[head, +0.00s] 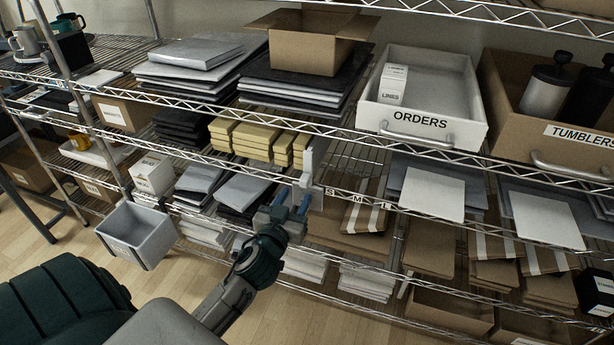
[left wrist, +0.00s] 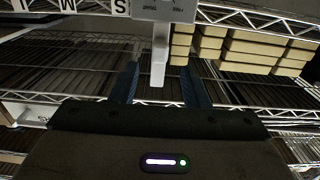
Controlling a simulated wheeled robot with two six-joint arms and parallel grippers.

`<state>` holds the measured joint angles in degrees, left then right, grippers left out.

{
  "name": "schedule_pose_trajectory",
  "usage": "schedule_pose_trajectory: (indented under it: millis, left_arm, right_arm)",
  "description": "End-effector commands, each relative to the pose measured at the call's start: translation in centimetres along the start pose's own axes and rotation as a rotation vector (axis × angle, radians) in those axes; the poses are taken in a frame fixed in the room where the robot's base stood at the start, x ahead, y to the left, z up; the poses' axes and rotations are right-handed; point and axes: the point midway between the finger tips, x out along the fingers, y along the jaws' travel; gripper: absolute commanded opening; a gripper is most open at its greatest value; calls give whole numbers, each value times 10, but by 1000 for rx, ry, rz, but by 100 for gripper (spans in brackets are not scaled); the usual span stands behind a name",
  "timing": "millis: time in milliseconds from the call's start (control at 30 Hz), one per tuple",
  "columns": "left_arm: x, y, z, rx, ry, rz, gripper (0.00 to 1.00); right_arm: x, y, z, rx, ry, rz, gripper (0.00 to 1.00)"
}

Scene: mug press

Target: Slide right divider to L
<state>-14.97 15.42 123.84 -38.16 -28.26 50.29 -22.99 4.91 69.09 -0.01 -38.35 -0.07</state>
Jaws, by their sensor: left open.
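A white upright divider (head: 308,160) stands at the front edge of the middle shelf, just left of the S label. In the left wrist view the divider (left wrist: 159,50) lies between my two fingers in the picture, with no visible contact. My left gripper (head: 291,203) is open, its blue fingers pointing at the shelf just below and in front of the divider. The L label (head: 387,205) is on the shelf edge to the right, past S (head: 330,191) and M (head: 356,198). My right gripper is out of view.
Yellow boxes (head: 254,138) sit left of the divider. Bare wire shelf (head: 352,155) shows to its right, then grey and white flat packs (head: 432,193). The ORDERS bin (head: 420,122) is above. A grey bin (head: 138,235) hangs at the left front.

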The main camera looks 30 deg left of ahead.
Motion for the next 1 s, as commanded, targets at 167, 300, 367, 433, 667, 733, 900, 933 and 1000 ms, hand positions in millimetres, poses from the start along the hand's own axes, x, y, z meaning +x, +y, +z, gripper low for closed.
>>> schedule_pose_trajectory:
  millis: [167,300,367,433,667,733,900,933,1000]
  left_arm:
    - [34,0,-4,1,0,-1,42]
    - [59,0,-3,0,0,0,42]
    - [69,0,-3,0,-1,-1,42]
    - [78,0,-2,0,-1,0,42]
    - [92,0,0,1,-2,0,42]
    - [93,0,0,1,-2,0,42]
    - [92,0,1,1,-2,0,42]
    - [92,0,1,1,-2,0,38]
    - [92,0,1,1,-2,0,24]
  right_arm:
    - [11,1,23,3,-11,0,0]
    - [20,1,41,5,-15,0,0]
    - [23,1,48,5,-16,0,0]
    - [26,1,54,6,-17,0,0]
    - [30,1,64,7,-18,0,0]
    - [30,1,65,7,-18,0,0]
    - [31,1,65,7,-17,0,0]
    - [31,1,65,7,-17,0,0]
    - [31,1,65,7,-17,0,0]
